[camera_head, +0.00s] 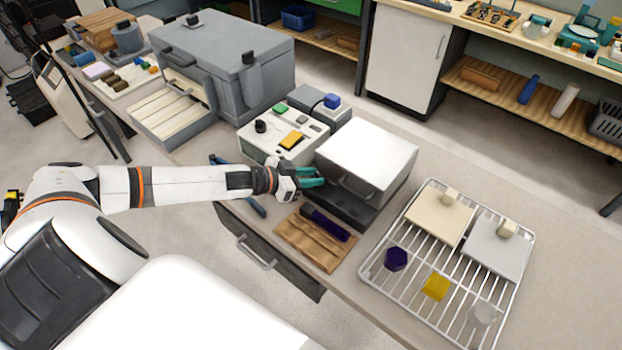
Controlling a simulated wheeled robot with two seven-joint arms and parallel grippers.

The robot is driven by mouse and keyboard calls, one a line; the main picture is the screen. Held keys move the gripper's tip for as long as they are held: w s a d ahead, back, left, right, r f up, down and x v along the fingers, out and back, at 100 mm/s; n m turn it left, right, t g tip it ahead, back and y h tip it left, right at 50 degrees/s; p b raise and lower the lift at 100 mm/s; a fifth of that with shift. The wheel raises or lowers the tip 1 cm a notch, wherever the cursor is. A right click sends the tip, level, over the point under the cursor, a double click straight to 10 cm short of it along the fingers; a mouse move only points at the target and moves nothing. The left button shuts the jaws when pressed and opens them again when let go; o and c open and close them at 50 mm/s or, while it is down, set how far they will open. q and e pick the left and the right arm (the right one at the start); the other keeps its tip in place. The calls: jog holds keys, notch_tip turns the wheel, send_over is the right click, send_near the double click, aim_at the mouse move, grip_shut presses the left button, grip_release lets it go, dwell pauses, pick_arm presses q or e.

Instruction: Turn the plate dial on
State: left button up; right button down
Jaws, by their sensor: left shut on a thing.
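My left gripper (312,178) reaches in from the left, its teal fingers at the left side of the white-topped plate unit (368,150) with a dark base. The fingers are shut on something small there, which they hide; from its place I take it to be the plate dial. I cannot tell which way the dial is turned. My right gripper is not in view.
A control box (277,146) with a black knob and a yellow switch stands just behind the gripper. A wooden tray (300,242) with a dark purple tool lies in front. A wire rack (401,293) with blocks is at right. A large grey case (225,60) stands behind.

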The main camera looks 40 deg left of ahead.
pick_arm(q)
jog(key=shift+w+a+r+m+g+h, duration=0.2)
jog(key=shift+m+g+h, duration=0.1)
jog(key=shift+m+h, duration=0.2)
jog(key=shift+o, duration=0.2)
jog(key=shift+a+f+m+g+h, duration=0.1)
jog(key=shift+m+g+h, duration=0.2)
jog(key=shift+m+h, duration=0.2)
jog(key=shift+m+h+p, duration=0.3)
jog(key=o, duration=1)
jog(key=shift+f, duration=0.1)
jog(key=shift+c, duration=0.2)
jog(key=shift+s+g, duration=0.1)
jog(key=shift+g, duration=0.2)
jog(key=b+v, duration=0.3)
jog(key=v, duration=0.8)
jog(key=shift+s+a+r, duration=0.25)
